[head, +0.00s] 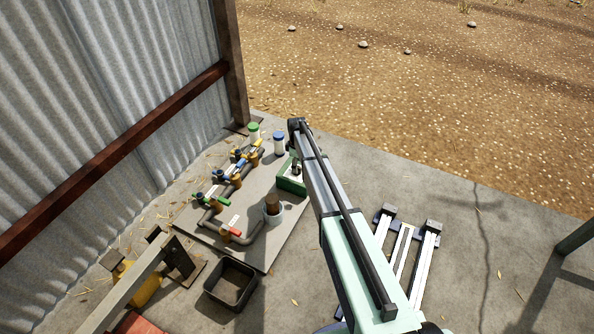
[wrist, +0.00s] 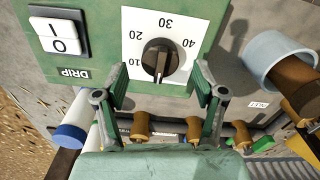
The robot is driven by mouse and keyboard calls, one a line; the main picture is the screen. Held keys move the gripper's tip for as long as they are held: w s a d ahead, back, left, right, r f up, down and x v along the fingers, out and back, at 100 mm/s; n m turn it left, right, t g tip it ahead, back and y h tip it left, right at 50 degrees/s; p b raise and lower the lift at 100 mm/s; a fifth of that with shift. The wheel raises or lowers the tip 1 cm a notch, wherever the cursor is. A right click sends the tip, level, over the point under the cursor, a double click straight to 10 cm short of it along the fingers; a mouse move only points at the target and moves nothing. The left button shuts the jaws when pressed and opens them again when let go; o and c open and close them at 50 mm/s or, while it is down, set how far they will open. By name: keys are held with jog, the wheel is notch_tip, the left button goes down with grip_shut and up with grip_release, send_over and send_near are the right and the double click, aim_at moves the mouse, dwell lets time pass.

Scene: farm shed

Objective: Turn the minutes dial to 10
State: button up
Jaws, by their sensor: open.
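The minutes dial (wrist: 157,60) is a round black knob with a raised grip bar, on a white scale plate (wrist: 178,22) marked 10, 20, 30 and 40. The bar stands roughly upright in the wrist view; which end is the pointer is not clear. My gripper (wrist: 161,80) is open and empty, its green fingers on either side of the dial with gaps to the knob. The dial belongs to a green box (head: 291,184), partly covered by my arm in the head view. My gripper is not clearly visible there.
A pale cup (wrist: 270,52) holding a brown object stands right of the box. Pipes with coloured valves (head: 222,178), a blue-capped jar (head: 279,145) and a dark tray (head: 231,283) are nearby.

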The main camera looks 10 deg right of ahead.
jog(key=shift+f, duration=1.25)
jog(key=shift+c, duration=0.4)
jog(key=c, duration=1.1)
jog(key=shift+o, duration=0.2)
jog(key=shift+r, duration=0.15)
